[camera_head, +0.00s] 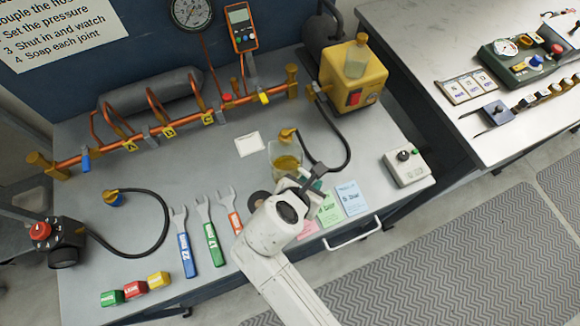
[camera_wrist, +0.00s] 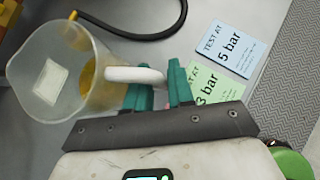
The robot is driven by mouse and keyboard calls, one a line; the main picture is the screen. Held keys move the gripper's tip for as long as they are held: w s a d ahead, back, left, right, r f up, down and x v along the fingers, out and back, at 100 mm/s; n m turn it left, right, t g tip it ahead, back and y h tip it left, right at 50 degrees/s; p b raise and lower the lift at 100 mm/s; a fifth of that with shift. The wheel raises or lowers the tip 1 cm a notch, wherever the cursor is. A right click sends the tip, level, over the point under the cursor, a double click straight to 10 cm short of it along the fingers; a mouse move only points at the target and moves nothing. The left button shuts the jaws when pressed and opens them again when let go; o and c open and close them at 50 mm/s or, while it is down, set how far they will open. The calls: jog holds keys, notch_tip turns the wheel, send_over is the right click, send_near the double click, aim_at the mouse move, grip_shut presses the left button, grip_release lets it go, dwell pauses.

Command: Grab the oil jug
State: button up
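The oil jug (camera_head: 285,160) is a clear jug with yellow oil in its bottom, standing on the grey bench just beyond my gripper (camera_head: 312,178). In the wrist view the jug (camera_wrist: 62,78) is at the left, with its pale handle (camera_wrist: 132,74) reaching right toward the teal fingers. My gripper (camera_wrist: 160,88) is open there, with a gap visible between the fingers. The handle's outer end is at this gap and overlaps the left finger in view. I cannot tell whether either finger touches it. The wrist hides part of the jug's surroundings in the head view.
A yellow pump box (camera_head: 353,75) with a black hose stands behind the jug. Blue (camera_head: 351,197) and green (camera_head: 329,209) cards lie right of my gripper. Several wrenches (camera_head: 212,230) lie left. A grey control box (camera_head: 406,166) sits near the right edge.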

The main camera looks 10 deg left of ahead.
jog(key=shift+c, duration=0.4)
grip_shut()
jog(key=shift+r, duration=0.15)
jog(key=shift+w+r, duration=0.1)
jog(key=shift+r, duration=1.2)
jog(key=shift+d+r, duration=0.1)
jog(key=shift+r, duration=0.25)
jog(key=s+d+r, duration=0.9)
jog(key=s, duration=0.1)
jog(key=shift+s+r, duration=0.15)
